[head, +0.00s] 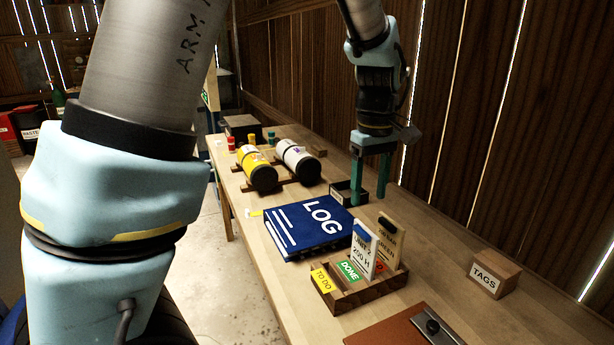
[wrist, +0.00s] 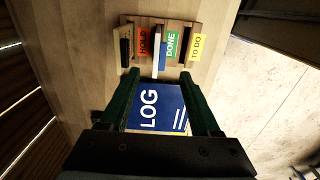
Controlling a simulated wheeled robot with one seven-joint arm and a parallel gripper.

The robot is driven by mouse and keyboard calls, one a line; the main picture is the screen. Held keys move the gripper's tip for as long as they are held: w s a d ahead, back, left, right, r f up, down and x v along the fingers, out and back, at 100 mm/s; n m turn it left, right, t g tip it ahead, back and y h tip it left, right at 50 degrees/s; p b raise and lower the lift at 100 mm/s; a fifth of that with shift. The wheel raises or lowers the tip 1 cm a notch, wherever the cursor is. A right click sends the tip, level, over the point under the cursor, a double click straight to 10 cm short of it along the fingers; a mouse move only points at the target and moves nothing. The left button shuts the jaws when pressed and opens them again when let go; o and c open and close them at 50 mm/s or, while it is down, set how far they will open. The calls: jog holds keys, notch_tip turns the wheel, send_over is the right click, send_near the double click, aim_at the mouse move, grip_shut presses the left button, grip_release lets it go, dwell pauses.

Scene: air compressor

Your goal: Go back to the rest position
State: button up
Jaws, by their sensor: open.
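My gripper (head: 368,185) hangs above the workbench with its two green fingers apart and nothing between them. It is above the bench just behind the blue LOG binder (head: 308,226). In the wrist view, the fingers (wrist: 165,98) point toward the binder (wrist: 157,108) and the card rack, with the binder showing between them. The binder lies flat on the bench. The wooden card rack (head: 352,299) stands in front of it, with TO DO, DONE and HOLD labels in the wrist view. Upright cards (head: 363,250) stand in the rack.
A TAGS box (head: 488,273) sits at the right of the bench. A brown clipboard (head: 385,333) lies at the near edge. Yellow (head: 256,166) and white (head: 296,160) cylinders rest on wooden cradles farther back. A small dark tray (head: 342,194) is beside my fingers. The plank wall stands close on the right.

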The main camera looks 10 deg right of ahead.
jog(key=w+a+f+m, duration=0.1)
jog(key=w+a, duration=0.1)
jog(key=a, duration=0.7)
jog(key=w+a+f, duration=0.2)
jog(key=a, duration=0.7)
jog(key=s+a+f+m, duration=0.1)
jog(key=s+a, duration=0.1)
jog(key=a, duration=0.5)
jog(key=s+a+f+m+t, duration=0.1)
jog(key=a, duration=0.6)
jog(key=shift+s+a+t, duration=0.15)
jog(key=shift+s+t, duration=0.15)
jog(key=shift+s, duration=0.1)
